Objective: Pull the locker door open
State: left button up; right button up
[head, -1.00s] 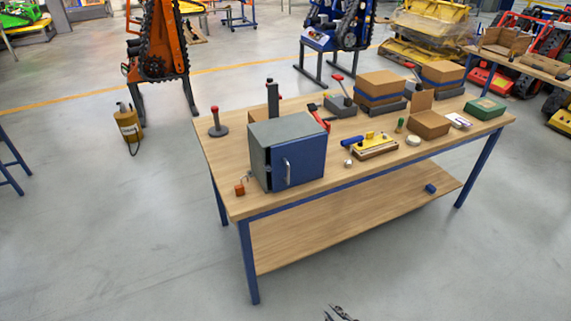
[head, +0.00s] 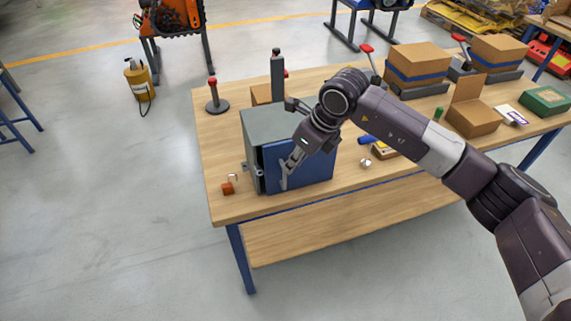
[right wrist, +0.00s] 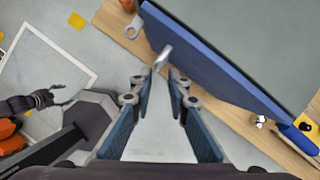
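The locker is a small grey box (head: 262,122) with a blue door (head: 315,172), standing on the workbench. The door looks nearly closed, with a dark gap along its left edge. Its pale upright handle (head: 284,177) is near that edge, and the handle also shows in the right wrist view (right wrist: 163,57). My right gripper (head: 291,161) is at the handle. In the right wrist view its fingers (right wrist: 160,77) are apart, with the handle just beyond the tips; contact is not clear. A dark claw-like part (right wrist: 32,101) at the left edge there looks like my left gripper, its opening unclear.
An orange padlock (head: 228,188) lies on the workbench (head: 222,135) left of the locker. A black post (head: 277,70) and a red-topped stand (head: 213,95) are behind it. Boxes (head: 418,62) fill the right side. The floor in front is free.

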aim_at(285, 174)
jog(key=f, duration=0.1)
jog(key=a+f+p, duration=0.1)
jog(key=shift+a+f, duration=0.25)
jog(key=shift+f, duration=0.1)
jog(key=p+x, duration=0.1)
jog(key=x, duration=0.2)
jog(key=shift+w+f, duration=0.2)
jog(key=shift+f, duration=0.1)
jog(key=shift+w+f, duration=0.1)
jog(key=shift+f, duration=0.25)
jog(key=c, duration=0.4)
pick_arm(q)
jog(key=shift+s+a+r, duration=0.2)
jog(key=shift+s+r, duration=0.4)
jog(key=shift+r, duration=0.35)
pick_arm(e)
grip_shut()
pick_arm(q)
jog(key=shift+s, duration=0.2)
